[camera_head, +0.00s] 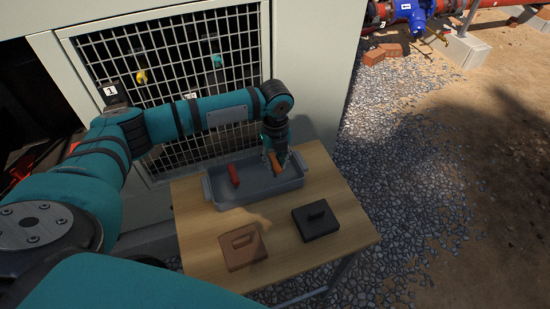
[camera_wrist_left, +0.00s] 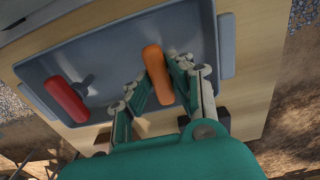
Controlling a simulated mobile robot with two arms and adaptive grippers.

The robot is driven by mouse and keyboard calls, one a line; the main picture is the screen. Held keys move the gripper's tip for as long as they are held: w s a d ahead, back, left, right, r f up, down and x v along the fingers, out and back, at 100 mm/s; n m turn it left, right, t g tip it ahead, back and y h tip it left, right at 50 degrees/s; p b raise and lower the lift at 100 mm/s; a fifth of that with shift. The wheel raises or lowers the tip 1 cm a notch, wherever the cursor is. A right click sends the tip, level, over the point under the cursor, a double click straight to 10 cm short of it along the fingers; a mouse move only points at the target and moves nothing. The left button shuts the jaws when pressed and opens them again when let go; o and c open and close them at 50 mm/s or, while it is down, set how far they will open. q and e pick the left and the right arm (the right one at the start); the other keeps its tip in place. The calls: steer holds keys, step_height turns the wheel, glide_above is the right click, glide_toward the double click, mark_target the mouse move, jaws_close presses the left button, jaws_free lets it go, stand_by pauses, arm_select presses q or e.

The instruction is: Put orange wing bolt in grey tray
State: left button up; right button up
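The orange wing bolt (camera_head: 273,168) is at the right part of the grey tray (camera_head: 240,200), within its walls as seen from my head. In the left wrist view the bolt (camera_wrist_left: 154,62) lies between the two fingers of my left gripper (camera_wrist_left: 160,74), which appear to close on its sides. My left gripper (camera_head: 276,160) points down over the tray (camera_wrist_left: 110,50). I cannot tell whether the bolt touches the tray floor. My right gripper is not in view.
A red piece (camera_head: 233,175) lies in the tray's left part. On the wooden table (camera_head: 190,235) in front stand a brown lidded block (camera_head: 242,250) and a black one (camera_head: 315,222). A metal grille (camera_head: 160,60) rises behind. Gravel lies to the right.

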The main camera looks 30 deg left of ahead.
mark_target(275, 161)
arm_select(q)
steer(key=o, duration=0.4)
steer(key=shift+o, duration=0.3)
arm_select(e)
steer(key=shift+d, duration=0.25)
arm_select(q)
step_height(275, 161, up, 12)
steer(key=b, duration=0.1)
steer(key=shift+r, duration=0.15)
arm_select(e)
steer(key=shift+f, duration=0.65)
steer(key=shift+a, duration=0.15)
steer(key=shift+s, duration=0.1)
